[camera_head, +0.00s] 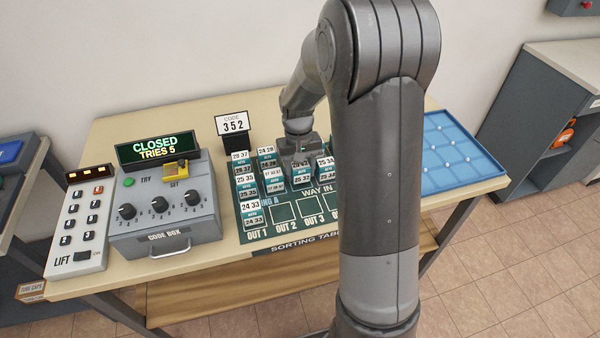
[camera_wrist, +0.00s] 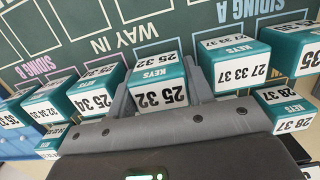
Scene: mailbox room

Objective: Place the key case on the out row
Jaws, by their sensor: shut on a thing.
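My gripper (camera_head: 297,148) reaches down over the key cases on the sorting table. In the wrist view its grey fingers (camera_wrist: 158,92) are shut on a teal key case with a white label, 25 32 (camera_wrist: 158,84). That case also shows in the head view (camera_head: 301,181). I cannot tell whether it touches the mat. The out row runs along the front of the green mat, with OUT 2 (camera_head: 283,212) and OUT 3 (camera_head: 312,207) bare. A case labelled 24 33 (camera_head: 252,213) stands at OUT 1. My arm hides the out row further right.
Other key cases stand close on both sides, such as 27 33 37 (camera_wrist: 233,68) and 25 34 (camera_wrist: 97,93). The grey code box (camera_head: 163,215), a lift keypad (camera_head: 79,225) and a code card (camera_head: 233,124) stand left of the mat. A blue tray (camera_head: 452,150) lies right.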

